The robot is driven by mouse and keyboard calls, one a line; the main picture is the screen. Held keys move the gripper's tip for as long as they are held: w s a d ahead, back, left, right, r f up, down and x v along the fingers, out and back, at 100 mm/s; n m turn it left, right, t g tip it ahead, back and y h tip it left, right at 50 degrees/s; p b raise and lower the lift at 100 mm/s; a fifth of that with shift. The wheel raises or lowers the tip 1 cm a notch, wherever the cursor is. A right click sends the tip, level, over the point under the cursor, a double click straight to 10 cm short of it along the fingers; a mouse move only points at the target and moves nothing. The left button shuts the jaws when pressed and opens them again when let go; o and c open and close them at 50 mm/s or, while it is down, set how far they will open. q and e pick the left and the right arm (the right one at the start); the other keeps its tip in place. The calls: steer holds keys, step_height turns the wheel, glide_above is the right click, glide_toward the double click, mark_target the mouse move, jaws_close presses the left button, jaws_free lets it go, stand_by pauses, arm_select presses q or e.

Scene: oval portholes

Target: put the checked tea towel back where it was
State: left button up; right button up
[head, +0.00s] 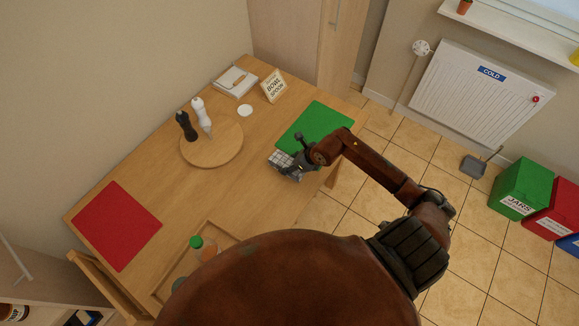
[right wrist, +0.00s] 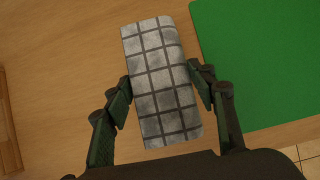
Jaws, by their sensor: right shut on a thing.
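The checked tea towel (right wrist: 160,80) is a folded grey-and-white block with dark grid lines. In the right wrist view it lies between the two fingers of my right gripper (right wrist: 160,88), which are shut on its sides. In the head view the towel (head: 284,160) shows at the table's right edge, partly hidden by my right gripper (head: 296,166). It is beside the near corner of the green mat (head: 315,128). I cannot tell whether it touches the table (head: 215,190). My left gripper is not in view.
A red mat (head: 117,226) lies at the left. A round board (head: 212,150) carries a dark and a white mill. A sign (head: 273,86), a white coaster (head: 245,110) and a tray (head: 160,290) with jars are also on the table. The table's middle is clear.

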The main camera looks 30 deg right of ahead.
steer(key=shift+w+d+f, duration=0.15)
steer(key=shift+w+f, duration=0.15)
steer(key=shift+f, duration=0.1)
step_height(320, 180, down, 3)
steer(key=shift+w+f, duration=0.1)
steer(key=shift+f, duration=0.1)
steer(key=o, duration=1)
steer(key=v, duration=1.1)
steer(key=shift+d+p, duration=0.1)
steer(key=shift+p, duration=0.25)
steer(key=shift+s+r, duration=0.3)
steer(key=shift+r, duration=0.2)
